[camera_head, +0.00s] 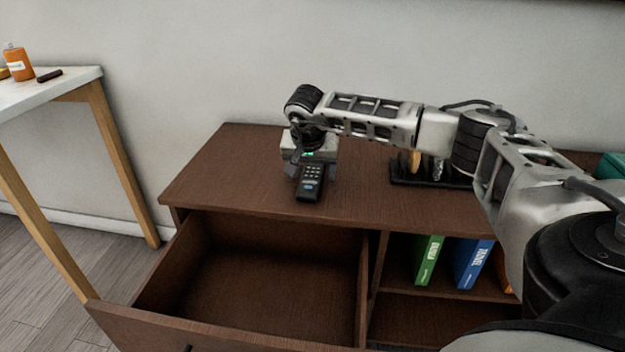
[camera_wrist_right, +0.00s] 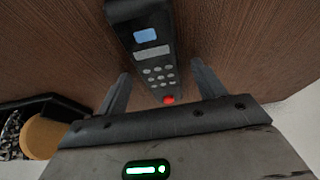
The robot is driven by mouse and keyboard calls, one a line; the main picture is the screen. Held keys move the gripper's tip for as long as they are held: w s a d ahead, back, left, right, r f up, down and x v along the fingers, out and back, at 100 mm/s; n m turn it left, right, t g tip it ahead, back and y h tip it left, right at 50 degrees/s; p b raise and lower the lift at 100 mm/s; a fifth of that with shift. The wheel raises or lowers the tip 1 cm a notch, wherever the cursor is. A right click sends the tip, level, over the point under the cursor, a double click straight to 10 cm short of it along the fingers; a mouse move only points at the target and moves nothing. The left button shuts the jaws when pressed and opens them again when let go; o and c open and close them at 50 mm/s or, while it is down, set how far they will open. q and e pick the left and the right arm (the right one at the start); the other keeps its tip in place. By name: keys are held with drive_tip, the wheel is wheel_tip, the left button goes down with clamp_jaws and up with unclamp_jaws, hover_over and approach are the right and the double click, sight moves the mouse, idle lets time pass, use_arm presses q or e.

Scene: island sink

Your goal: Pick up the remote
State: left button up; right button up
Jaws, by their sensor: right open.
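The black remote (camera_head: 310,182) with grey buttons lies on top of the brown wooden cabinet (camera_head: 240,165). My right gripper (camera_head: 312,172) is above the cabinet top at the remote's far end, pointing down. In the right wrist view the remote (camera_wrist_right: 146,45) shows its light blue screen, keypad and a red button. There my right gripper (camera_wrist_right: 160,80) is open, its two fingers on either side of the remote's red-button end, with gaps between. I cannot tell how high the fingertips are above the cabinet top. My left gripper is not in view.
An open, empty drawer (camera_head: 265,270) juts out below the cabinet top. A black tray (camera_head: 403,178) with several items stands right of the remote, partly behind my arm. Green (camera_head: 428,260) and blue (camera_head: 470,264) binders stand on the shelf. A white table (camera_head: 50,88) is at left.

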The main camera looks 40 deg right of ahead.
drive_tip(key=c, duration=1.1)
drive_tip(key=shift+r, duration=0.1)
drive_tip(key=shift+r, duration=0.15)
